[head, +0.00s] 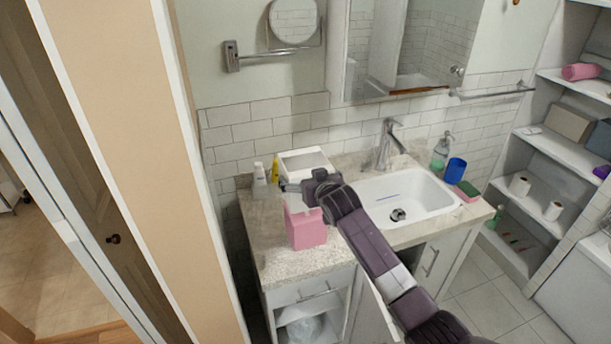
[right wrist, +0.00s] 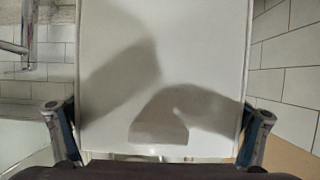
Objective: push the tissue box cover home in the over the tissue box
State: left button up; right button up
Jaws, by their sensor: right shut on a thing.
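A pink tissue box (head: 306,232) stands upright on the counter near its front left. A pale, tissue-like piece (head: 298,202) shows above it, partly behind my gripper. A white, box-like cover with a rimmed face (head: 306,160) shows just behind my right gripper (head: 308,187). In the right wrist view its pale face (right wrist: 160,70) fills the middle, with shadows on it, and my right gripper (right wrist: 160,130) has one finger at each side, shut on it. The cover's underside is hidden, and I cannot tell how far it is from the pink box. My left gripper is out of view.
Small bottles (head: 260,174) stand at the counter's back left. The sink (head: 410,196) with its faucet (head: 387,140) lies right of my arm. A soap bottle (head: 441,150) and blue cup (head: 455,171) stand beyond it. The counter's front left (head: 285,266) is clear.

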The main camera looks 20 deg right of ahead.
jog(key=shift+f+b, duration=1.95)
jog(key=shift+f, duration=0.85)
jog(key=shift+p, duration=0.65)
jog(key=shift+f+b, duration=4.2)
jog(key=shift+f, duration=1.8)
